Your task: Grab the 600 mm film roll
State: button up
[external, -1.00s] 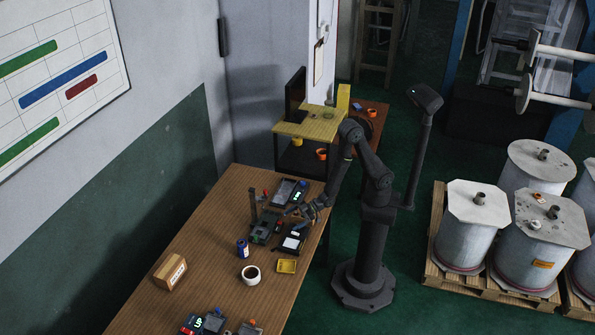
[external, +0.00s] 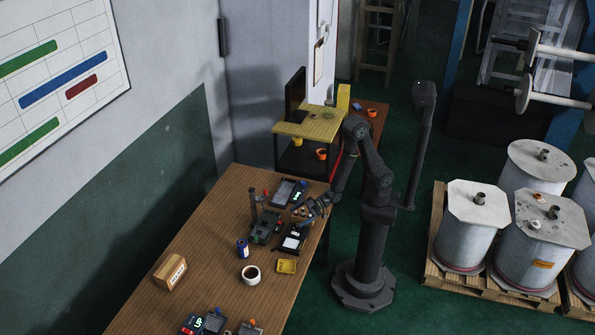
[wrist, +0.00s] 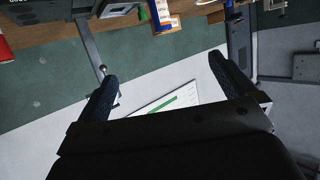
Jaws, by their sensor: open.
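Several large wrapped film rolls stand upright at the right of the external view. One is the front left roll (external: 470,231), another the front right roll (external: 540,245) with an orange label, and another the back roll (external: 541,166). I cannot read any width, so I cannot tell which is the 600 mm one. My gripper (external: 318,205) is over the right edge of the wooden desk, far left of the rolls. In the wrist view my gripper (wrist: 168,82) has its two dark fingers wide apart with nothing between them. No roll shows there.
The rolls stand on a wooden pallet (external: 437,272). The desk (external: 208,255) holds devices, a white mug (external: 250,275), a blue can (external: 243,249) and a cardboard box (external: 170,272). A yellow-topped stand (external: 310,127) is behind. Green floor is clear between my base and the pallet.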

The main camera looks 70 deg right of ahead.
jog(key=shift+c, duration=0.2)
jog(key=c, duration=0.5)
jog(key=m+h, duration=0.2)
send_near(242, 245)
jog(key=w+f, duration=0.3)
jog(key=f, duration=0.1)
jog(key=shift+t, duration=0.4)
jog(key=shift+x, duration=3.3)
